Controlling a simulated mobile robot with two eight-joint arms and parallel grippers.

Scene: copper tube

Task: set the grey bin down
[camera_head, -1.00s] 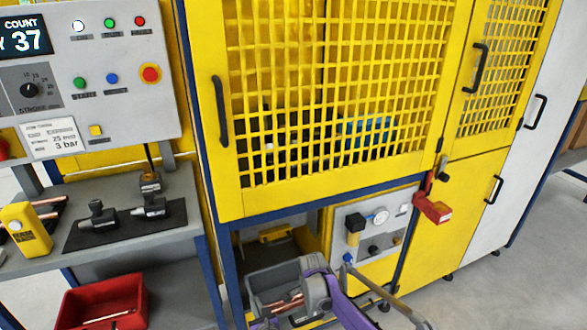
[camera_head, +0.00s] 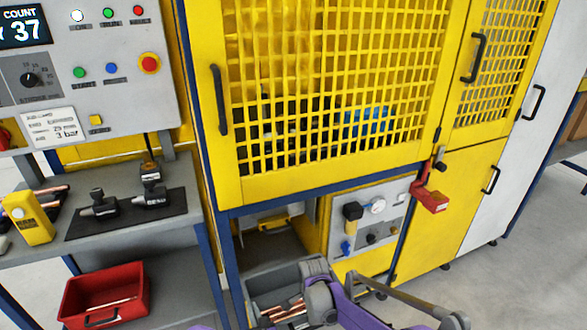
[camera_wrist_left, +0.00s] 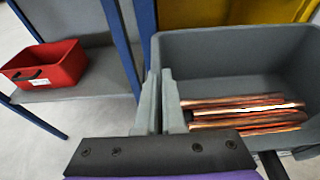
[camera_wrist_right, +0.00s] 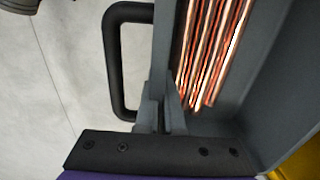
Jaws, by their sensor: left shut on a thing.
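The grey bin (camera_head: 262,283) is at the lower middle of the head view, in front of the opening under the yellow press guard. Several copper tubes (camera_wrist_left: 245,112) lie in it. My left gripper (camera_wrist_left: 164,105) is shut on one wall of the bin in the left wrist view. My right gripper (camera_wrist_right: 160,118) is at another wall, beside a black handle (camera_wrist_right: 115,60), with its fingers closed around that wall. My grey and purple arm parts hide the bin's right side in the head view. What lies under the bin is hidden.
A red bin (camera_head: 78,297) sits on the lower shelf at left. A bench (camera_head: 128,235) with black tools stands above it. The blue post (camera_head: 222,258) is close left of the grey bin. A gauge panel (camera_head: 368,225) is to the right. Grey floor is open at far right.

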